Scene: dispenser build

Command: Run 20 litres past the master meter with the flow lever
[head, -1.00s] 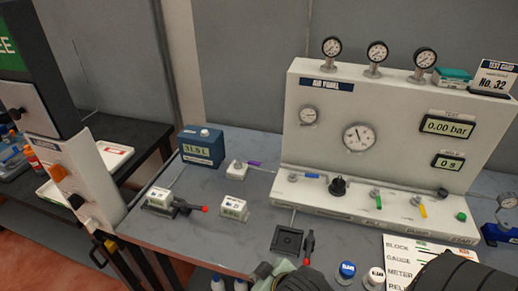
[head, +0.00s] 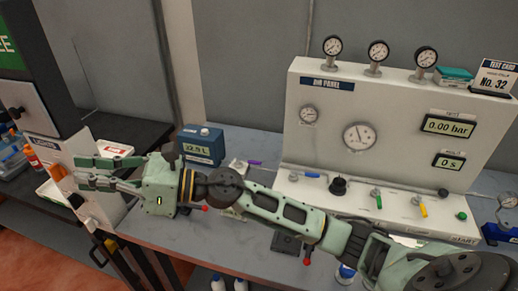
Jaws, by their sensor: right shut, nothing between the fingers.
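A dark blue box with a lit display (head: 201,146) stands at the back left of the bench; its litre figure is small and seems to read 32.5 L. My right gripper (head: 88,172) reaches across from the right above the bench's left end. It is shut and empty, its fingers pointing left, past the lever and apart from it. My left gripper is out of view.
A white air panel (head: 400,95) with gauges, valves and displays reading 0.00 bar and 0 s stands at the back right. A second red-tipped handle (head: 307,262) lies near the bench front. A dark cabinet (head: 35,70) stands at the left. My right arm covers the bench middle.

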